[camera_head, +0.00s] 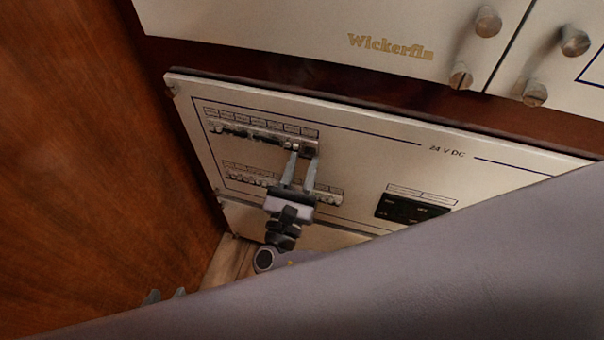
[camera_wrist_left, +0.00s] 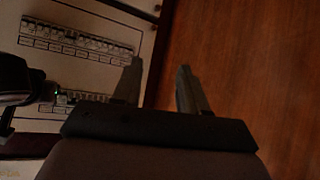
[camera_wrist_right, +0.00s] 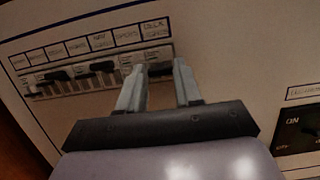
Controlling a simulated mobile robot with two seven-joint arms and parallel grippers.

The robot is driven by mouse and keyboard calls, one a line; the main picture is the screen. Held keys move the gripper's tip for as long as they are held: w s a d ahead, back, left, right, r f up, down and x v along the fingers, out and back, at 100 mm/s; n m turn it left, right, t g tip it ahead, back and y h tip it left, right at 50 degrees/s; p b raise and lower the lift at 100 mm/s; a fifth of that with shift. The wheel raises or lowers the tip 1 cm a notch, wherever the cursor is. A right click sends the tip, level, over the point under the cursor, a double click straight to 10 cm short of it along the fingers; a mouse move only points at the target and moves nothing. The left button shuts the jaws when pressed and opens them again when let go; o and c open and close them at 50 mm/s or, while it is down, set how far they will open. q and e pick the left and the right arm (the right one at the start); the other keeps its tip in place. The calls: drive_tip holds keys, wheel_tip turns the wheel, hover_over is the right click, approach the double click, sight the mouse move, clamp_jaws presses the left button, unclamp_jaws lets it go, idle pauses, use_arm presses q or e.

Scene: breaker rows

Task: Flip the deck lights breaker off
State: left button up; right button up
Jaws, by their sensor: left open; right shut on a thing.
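The deck lights breaker (camera_wrist_right: 160,70) is at the right end of the upper breaker row, under its "DECK LIGHTS" label (camera_wrist_right: 154,27) in the right wrist view. My right gripper (camera_head: 303,157) is at that end of the row in the head view. In the right wrist view its fingers (camera_wrist_right: 158,66) are on either side of the dark breaker lever, shut on it. The fingers partly hide the lever, so its position is unclear. My left gripper (camera_head: 166,294) is open and empty at the lower left of the head view, away from the panel; its fingers also show in the left wrist view (camera_wrist_left: 160,66).
The 24 V DC panel (camera_head: 370,165) has a lower breaker row (camera_head: 250,178) and a dark switch plate (camera_head: 412,208) at right. A wood wall (camera_head: 80,150) stands at left. A cream "Wickerfin" panel (camera_head: 300,25) with knobs (camera_head: 488,22) is above.

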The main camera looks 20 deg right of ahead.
drive_tip(key=f+t+h+b, duration=0.1)
drive_tip(key=b, duration=0.2)
drive_tip(key=f+t+h+b, duration=0.1)
drive_tip(key=t+b, duration=0.1)
drive_tip(key=b, duration=0.2)
drive_tip(key=shift+w+d+f, duration=0.15)
drive_tip(key=shift+w+f, duration=0.15)
drive_tip(key=shift+t+h+b, duration=0.3)
drive_tip(key=shift+t, duration=0.1)
drive_tip(key=shift+b, duration=0.4)
use_arm(q)
wheel_tip(320, 180, down, 6)
drive_tip(key=w+d, duration=0.1)
drive_tip(key=shift+w+d+m+t+h, duration=0.3)
drive_tip(key=shift+w+d+t+h, duration=0.05)
drive_tip(key=shift+d+t+h, duration=0.05)
use_arm(e)
drive_tip(key=shift+w+d+t, duration=0.1)
drive_tip(key=shift+t, duration=0.2)
use_arm(q)
drive_tip(key=shift+r, duration=0.15)
use_arm(e)
drive_tip(key=shift+r, duration=0.1)
drive_tip(key=o, duration=1)
use_arm(q)
drive_tip(key=shift+s+d, duration=0.1)
use_arm(e)
drive_tip(key=shift+o, duration=0.2)
use_arm(q)
drive_tip(key=shift+f, duration=0.2)
